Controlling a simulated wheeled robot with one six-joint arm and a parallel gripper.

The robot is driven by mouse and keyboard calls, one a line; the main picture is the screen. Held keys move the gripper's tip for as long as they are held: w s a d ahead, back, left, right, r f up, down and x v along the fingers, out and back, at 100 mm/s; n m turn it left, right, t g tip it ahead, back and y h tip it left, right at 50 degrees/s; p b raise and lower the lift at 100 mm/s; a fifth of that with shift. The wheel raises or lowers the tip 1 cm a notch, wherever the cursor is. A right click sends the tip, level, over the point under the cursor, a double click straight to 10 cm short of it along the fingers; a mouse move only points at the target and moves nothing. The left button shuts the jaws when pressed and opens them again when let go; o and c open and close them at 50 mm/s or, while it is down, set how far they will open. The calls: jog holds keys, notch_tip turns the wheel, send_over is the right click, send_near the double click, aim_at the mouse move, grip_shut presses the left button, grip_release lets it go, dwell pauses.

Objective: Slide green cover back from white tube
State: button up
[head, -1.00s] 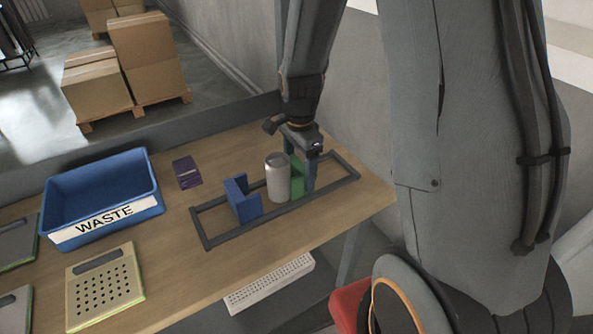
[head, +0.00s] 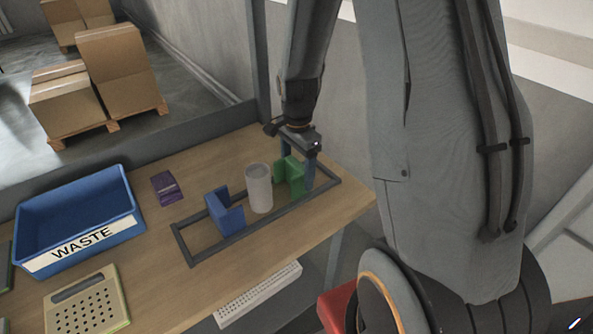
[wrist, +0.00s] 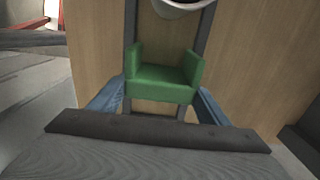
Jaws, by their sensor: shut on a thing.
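The green cover (head: 291,176) sits on the dark rail frame (head: 181,248) on the table, to the right of the white tube (head: 259,187). The tube stands upright between the green cover and a blue cover (head: 217,212). A small gap shows between tube and green cover. My gripper (head: 303,181) points down at the right side of the green cover and is shut on it.
A blue WASTE bin (head: 75,222) stands at the left. A purple box (head: 167,188) and a beige perforated board (head: 85,303) lie on the table (head: 150,240). The rail frame's right end (head: 331,180) is just beyond my gripper.

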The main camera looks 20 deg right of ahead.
jog(key=o, duration=1.2)
jog(key=shift+o, duration=0.2)
jog(key=shift+r+b, duration=0.9)
jog(key=shift+r, duration=3)
jog(key=shift+s, duration=0.1)
